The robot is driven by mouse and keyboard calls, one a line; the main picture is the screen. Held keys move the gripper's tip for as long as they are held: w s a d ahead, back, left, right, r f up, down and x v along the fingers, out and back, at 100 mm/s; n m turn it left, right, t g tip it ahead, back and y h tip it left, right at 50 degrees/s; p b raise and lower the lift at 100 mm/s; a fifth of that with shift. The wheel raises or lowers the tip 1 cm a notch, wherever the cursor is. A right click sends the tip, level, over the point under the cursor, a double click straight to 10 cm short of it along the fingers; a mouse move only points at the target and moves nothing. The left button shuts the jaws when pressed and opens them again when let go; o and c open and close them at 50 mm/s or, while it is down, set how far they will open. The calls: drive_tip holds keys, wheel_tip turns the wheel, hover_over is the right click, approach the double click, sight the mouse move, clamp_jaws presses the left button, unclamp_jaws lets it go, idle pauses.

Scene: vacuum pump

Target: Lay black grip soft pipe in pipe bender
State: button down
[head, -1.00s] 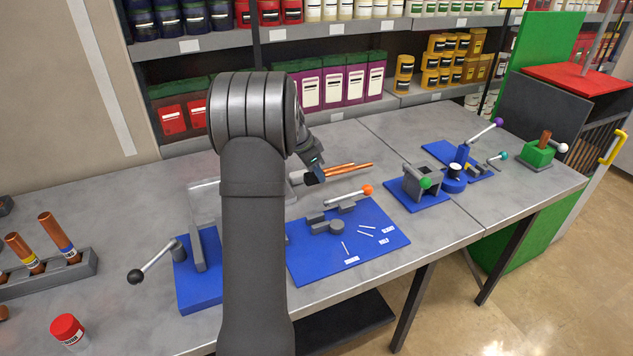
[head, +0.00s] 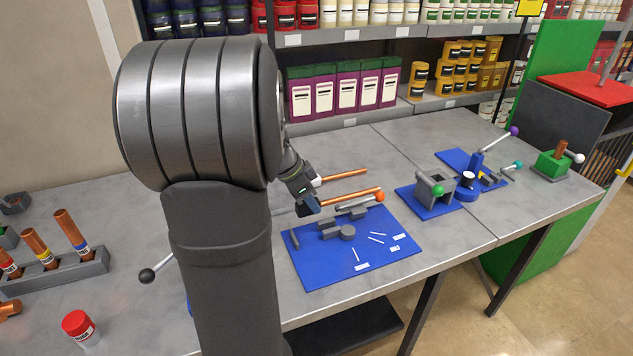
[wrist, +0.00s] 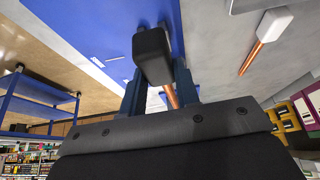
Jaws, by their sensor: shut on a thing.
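My gripper (head: 308,204) is shut on the black grip (wrist: 152,52) of a copper soft pipe. The pipe's copper length (head: 350,196) points right in the head view, and a short piece of it shows in the wrist view (wrist: 171,97). The pipe bender is a blue plate (head: 320,262) with grey blocks, a round grey post (head: 347,232), white angle lines and a lever with an orange knob (head: 380,196). My gripper and the pipe are at the bender's back edge in the head view. I cannot tell whether the pipe touches the bender.
A second copper pipe with a white grip (wrist: 275,24) lies on the table behind the bender; its copper shows in the head view (head: 345,176). A blue-based fixture with a green knob (head: 438,190) stands right. A rack (head: 90,265) of copper tubes stands left.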

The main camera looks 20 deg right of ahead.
drive_tip(key=shift+s+a+f, duration=0.1)
drive_tip(key=shift+s+a, duration=0.2)
drive_tip(key=shift+s, duration=0.1)
drive_tip(key=shift+f, duration=0.15)
drive_tip(key=shift+f, duration=3.7)
drive_tip(key=c, duration=1)
unclamp_jaws()
drive_tip(key=v, duration=1.7)
drive_tip(key=shift+a+r, duration=0.1)
drive_tip(key=shift+r, duration=0.05)
